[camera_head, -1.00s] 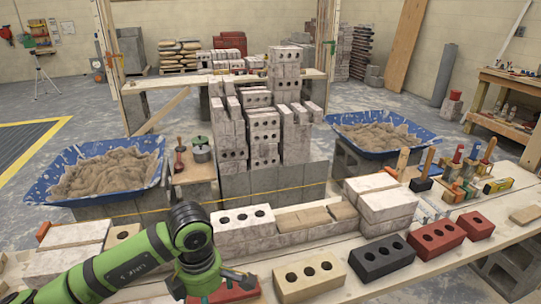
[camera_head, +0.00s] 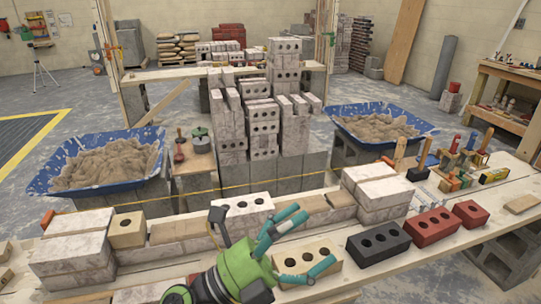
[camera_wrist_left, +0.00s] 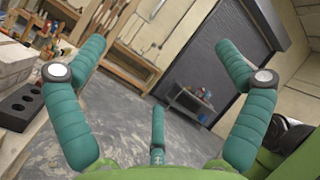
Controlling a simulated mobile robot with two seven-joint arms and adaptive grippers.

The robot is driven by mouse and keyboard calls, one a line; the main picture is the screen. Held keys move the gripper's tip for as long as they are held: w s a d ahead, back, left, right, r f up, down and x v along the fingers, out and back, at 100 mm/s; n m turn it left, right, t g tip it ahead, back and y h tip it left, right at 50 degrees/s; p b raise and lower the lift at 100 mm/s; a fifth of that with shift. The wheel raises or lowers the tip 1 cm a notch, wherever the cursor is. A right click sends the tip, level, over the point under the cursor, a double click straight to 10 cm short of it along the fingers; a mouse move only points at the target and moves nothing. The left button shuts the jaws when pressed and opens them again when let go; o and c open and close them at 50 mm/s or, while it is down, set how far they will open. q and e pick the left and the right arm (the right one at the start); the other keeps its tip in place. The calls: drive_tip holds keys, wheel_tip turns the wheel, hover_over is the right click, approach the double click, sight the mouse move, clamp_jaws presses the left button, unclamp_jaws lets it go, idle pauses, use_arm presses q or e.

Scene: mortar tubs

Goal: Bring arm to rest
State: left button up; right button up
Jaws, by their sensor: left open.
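My left gripper (camera_head: 312,238) is green with teal fingers. It comes in at the bottom middle of the head view and points right, over the near edge of the plank bench. Its fingers are spread and nothing is between them. A cream brick with holes (camera_head: 300,258) is partly hidden behind the fingers; I cannot tell the gap between them. In the left wrist view the teal fingers (camera_wrist_left: 157,50) stand wide apart, with floor and a grey shutter beyond. My right gripper is in neither view.
A black brick (camera_head: 378,243) and red bricks (camera_head: 434,227) lie right of the gripper. Stacked blocks (camera_head: 75,250) stand at its left. Blue mortar tubs (camera_head: 45,182) (camera_head: 420,122) flank the brick wall (camera_head: 262,115). Tools (camera_head: 465,160) stand at the right.

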use_arm(q)
drive_tip(key=w+a+f+n+t+y, duration=0.35)
drive_tip(key=a+n+t+y, duration=0.35)
drive_tip(key=n, duration=0.4)
drive_tip(key=w+a+f+n+t+y, duration=0.3)
drive_tip(key=w+a+n+t+y, duration=0.15)
drive_tip(key=a+n+y, duration=0.4)
drive_tip(key=s+a+f+n+g+y, duration=0.2)
drive_tip(key=a+f+n+g+y, duration=0.3)
drive_tip(key=f+n, duration=0.45)
drive_tip(key=s+a+f+n+g+y, duration=0.1)
drive_tip(key=s+a+f+n+g, duration=0.1)
drive_tip(key=s+f+g, duration=0.65)
drive_tip(key=s+a+f+n+g, duration=0.2)
drive_tip(key=s+f+n+g, duration=0.1)
drive_tip(key=s+f, duration=0.9)
wheel_tip(320, 180, down, 18)
drive_tip(key=s+g+p, duration=0.1)
drive_tip(key=s+p, duration=0.2)
drive_tip(key=s+a+f+g+p, duration=0.1)
drive_tip(key=s+a+f+p, duration=0.1)
drive_tip(key=s+f, duration=1)
drive_tip(key=s+a, duration=0.1)
drive_tip(key=s, duration=0.3)
drive_tip(key=shift+f+m, duration=0.25)
drive_tip(key=shift+m, duration=0.05)
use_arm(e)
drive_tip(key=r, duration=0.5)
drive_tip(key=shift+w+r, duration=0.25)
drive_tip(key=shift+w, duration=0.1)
